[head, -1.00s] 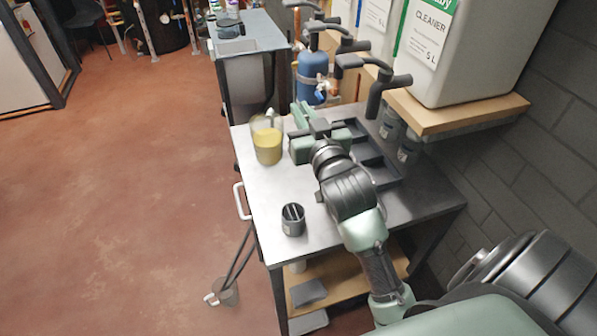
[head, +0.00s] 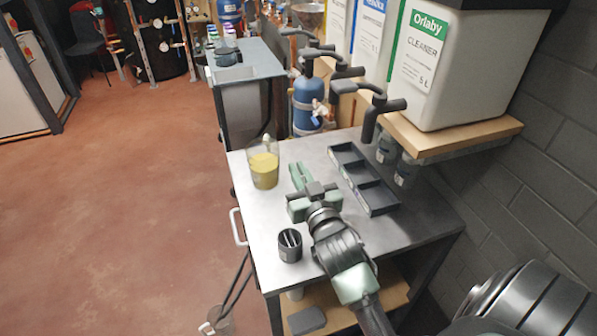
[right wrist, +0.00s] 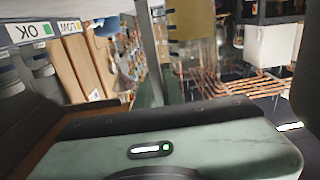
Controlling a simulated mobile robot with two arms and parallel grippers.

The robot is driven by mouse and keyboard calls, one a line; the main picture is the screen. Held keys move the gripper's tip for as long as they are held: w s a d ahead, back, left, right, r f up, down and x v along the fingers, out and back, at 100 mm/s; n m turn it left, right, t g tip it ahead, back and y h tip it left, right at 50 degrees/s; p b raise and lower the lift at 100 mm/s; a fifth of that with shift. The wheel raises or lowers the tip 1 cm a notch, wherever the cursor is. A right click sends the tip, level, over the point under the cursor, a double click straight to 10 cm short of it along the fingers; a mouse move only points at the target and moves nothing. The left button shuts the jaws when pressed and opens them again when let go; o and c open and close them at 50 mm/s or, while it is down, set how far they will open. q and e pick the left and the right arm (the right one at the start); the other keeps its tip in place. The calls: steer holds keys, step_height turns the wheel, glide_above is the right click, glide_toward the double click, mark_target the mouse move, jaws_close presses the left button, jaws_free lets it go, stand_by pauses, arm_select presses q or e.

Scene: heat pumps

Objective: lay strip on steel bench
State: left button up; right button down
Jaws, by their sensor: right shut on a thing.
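The steel bench (head: 345,235) is a grey metal table top in the middle of the head view. My right gripper (head: 299,176) is over the bench, between a jug and a black tray, with its green fingers pointing to the far side. In the right wrist view, a thin grey strip (right wrist: 151,45) stands up from between the close-set fingers (right wrist: 157,92). The gripper is shut on it. In the head view the strip is too thin to make out, and I cannot tell whether it touches the bench. My left gripper is out of view.
A jug of yellow liquid (head: 264,170) stands left of the gripper. A black cup with pale slats (head: 290,246) stands near the front. The divided black tray (head: 372,192) lies to the right. A wooden shelf (head: 450,135) overhangs the right side. Bare steel lies right of the cup.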

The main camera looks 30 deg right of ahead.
steer(key=shift+f, duration=0.2)
steer(key=c, duration=1.5)
jaws_free()
steer(key=shift+c, duration=0.2)
steer(key=shift+r, duration=0.1)
steer(key=shift+r, duration=0.1)
steer(key=b+v, duration=0.2)
steer(key=v, duration=1)
steer(key=shift+s, duration=0.1)
